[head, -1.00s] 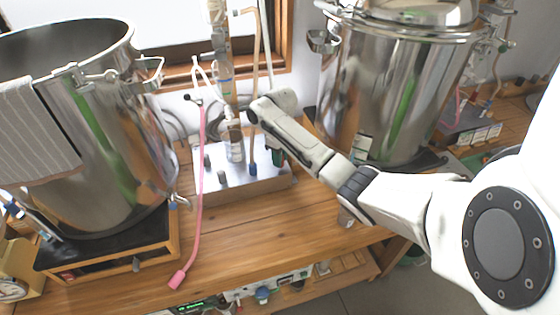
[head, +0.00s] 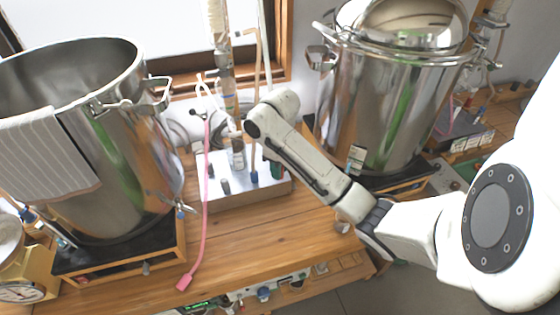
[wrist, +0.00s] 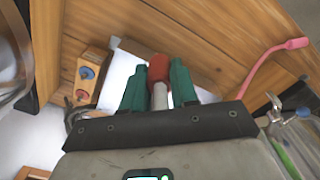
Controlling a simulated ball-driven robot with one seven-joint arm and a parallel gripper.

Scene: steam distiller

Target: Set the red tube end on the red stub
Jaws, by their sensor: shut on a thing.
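In the wrist view my gripper (wrist: 159,80) has its two green fingers closed on the red tube end (wrist: 158,66), with a short pale piece between the fingers below it. A pale surface lies behind the fingertips. In the head view my forearm hides most of the gripper; a bit of green finger shows at the right side of the metal box (head: 240,196). I cannot clearly pick out the red stub. A block in the wrist view (wrist: 88,72) carries a blue and a red round part, which I cannot identify.
A pink tube (head: 205,215) hangs over the bench front; it also shows in the wrist view (wrist: 262,62). A steel pot (head: 110,150) stands left and a lidded one (head: 385,110) right. A glass column (head: 222,60) rises behind the metal box.

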